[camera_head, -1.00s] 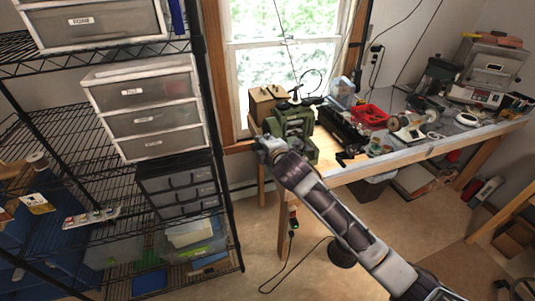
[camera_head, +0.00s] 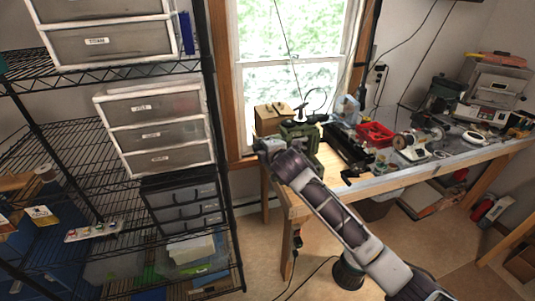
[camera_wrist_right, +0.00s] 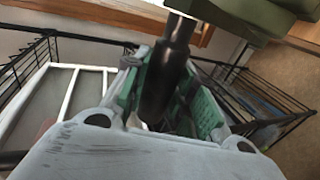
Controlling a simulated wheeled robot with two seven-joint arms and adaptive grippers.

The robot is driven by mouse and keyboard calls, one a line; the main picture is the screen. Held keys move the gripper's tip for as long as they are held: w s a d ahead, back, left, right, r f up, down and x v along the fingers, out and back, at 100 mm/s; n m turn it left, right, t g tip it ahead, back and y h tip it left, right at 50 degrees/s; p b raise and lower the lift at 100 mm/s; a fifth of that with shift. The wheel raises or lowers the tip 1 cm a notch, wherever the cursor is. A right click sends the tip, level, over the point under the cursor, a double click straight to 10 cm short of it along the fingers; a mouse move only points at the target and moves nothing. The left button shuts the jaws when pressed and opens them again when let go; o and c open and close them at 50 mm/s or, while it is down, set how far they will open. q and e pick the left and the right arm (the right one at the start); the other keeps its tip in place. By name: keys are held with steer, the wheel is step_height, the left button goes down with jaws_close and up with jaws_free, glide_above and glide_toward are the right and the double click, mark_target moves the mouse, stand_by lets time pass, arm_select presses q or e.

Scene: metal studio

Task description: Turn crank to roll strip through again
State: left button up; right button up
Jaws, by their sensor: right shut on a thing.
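The green rolling mill (camera_head: 309,133) stands at the left end of the workbench in the head view, partly hidden by my right arm. My right gripper (camera_head: 263,146) is at its left side, just off the bench end. In the right wrist view the dark crank handle (camera_wrist_right: 166,75) lies between the green-padded fingers (camera_wrist_right: 165,105), and the gripper is shut on it. A green part of the mill (camera_wrist_right: 250,14) shows at the top of that view. I cannot make out the strip. My left gripper is not in view.
The workbench (camera_head: 385,182) holds a brown box (camera_head: 271,118), a red bin (camera_head: 375,134) and several tools right of the mill. A wire shelf with drawers (camera_head: 157,128) stands at left. Open floor lies between shelf and bench.

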steer(key=w+a+r, duration=0.1)
steer(key=w+r, duration=0.1)
steer(key=w, duration=0.3)
steer(key=shift+w+a+r, duration=0.15)
steer(key=shift+w+a, duration=0.15)
steer(key=shift+w, duration=0.1)
steer(key=w+a, duration=0.2)
steer(key=w, duration=0.6)
steer(key=shift+w+a, duration=0.25)
steer(key=shift+a, duration=0.15)
stand_by(0.3)
steer(key=shift+w, duration=0.1)
steer(key=b+x, duration=0.7)
steer(key=x, duration=0.1)
steer(key=shift+w+f, duration=0.15)
steer(key=shift+f, duration=0.25)
stand_by(0.5)
steer(key=shift+a, duration=0.1)
